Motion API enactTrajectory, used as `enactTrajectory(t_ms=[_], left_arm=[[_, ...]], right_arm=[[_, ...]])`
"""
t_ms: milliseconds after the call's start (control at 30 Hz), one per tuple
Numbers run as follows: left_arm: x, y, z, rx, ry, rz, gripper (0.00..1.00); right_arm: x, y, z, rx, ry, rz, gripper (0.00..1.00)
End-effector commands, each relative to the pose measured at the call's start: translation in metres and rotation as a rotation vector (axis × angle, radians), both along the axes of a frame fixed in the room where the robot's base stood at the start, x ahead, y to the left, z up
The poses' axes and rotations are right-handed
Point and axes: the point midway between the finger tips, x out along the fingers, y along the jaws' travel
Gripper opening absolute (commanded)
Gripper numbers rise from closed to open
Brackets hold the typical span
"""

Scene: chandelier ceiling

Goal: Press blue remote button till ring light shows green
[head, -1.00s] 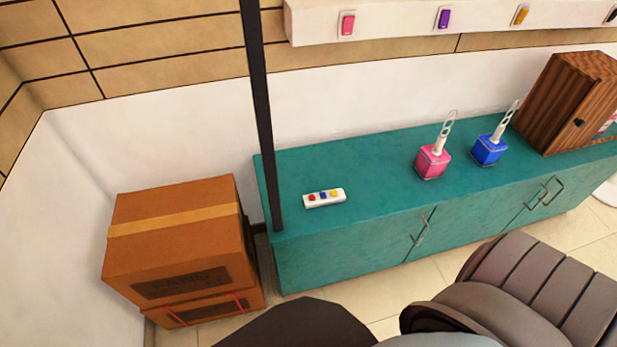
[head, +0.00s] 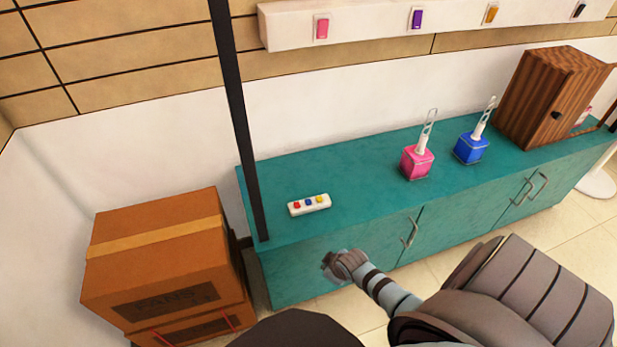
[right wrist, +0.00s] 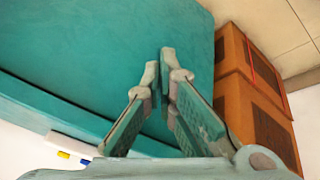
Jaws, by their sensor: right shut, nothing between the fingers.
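The white remote (head: 309,208) lies on the left part of the teal cabinet top, with red, blue and yellow buttons in a row. The blue button (head: 308,202) is the middle one. My right gripper (head: 328,266) is in front of the cabinet, below and a little right of the remote in the head view, apart from it. In the right wrist view the gripper (right wrist: 160,62) is shut and empty. My left gripper is out of view. I cannot make out a ring light.
A black pole (head: 237,120) rises at the cabinet's left end, near the remote. Brown boxes (head: 160,250) are stacked to the left. A pink bottle (head: 417,162), a blue bottle (head: 471,148) and a wooden box (head: 545,95) stand farther right on the cabinet (head: 370,165).

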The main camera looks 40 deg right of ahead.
Motion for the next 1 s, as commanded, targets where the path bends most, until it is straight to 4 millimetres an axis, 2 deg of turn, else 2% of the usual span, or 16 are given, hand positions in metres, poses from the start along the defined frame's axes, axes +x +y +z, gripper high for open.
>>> enactTrajectory(t_ms=[33,100,167,200,300,400,500,667,1000], left_arm=[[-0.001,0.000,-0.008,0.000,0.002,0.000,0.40],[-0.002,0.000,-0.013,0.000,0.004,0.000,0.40],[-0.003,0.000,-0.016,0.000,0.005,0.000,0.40],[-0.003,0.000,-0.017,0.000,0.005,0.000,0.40],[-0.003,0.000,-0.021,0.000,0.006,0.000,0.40],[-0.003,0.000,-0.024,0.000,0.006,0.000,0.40],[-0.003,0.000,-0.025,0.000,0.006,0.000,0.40],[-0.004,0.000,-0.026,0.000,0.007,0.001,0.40],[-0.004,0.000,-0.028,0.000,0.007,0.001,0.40]], right_arm=[[0.027,-0.004,0.018,-0.014,-0.037,0.035,0.00],[0.059,-0.007,0.050,-0.034,-0.082,0.091,0.00],[0.085,-0.012,0.078,-0.057,-0.119,0.138,0.00],[0.104,-0.021,0.094,-0.075,-0.146,0.163,0.00],[0.143,-0.038,0.136,-0.123,-0.210,0.226,0.00],[0.171,-0.052,0.173,-0.165,-0.264,0.275,0.00],[0.187,-0.060,0.198,-0.193,-0.296,0.305,0.00],[0.195,-0.064,0.211,-0.207,-0.313,0.322,0.00],[0.194,-0.064,0.208,-0.207,-0.312,0.321,0.00]])
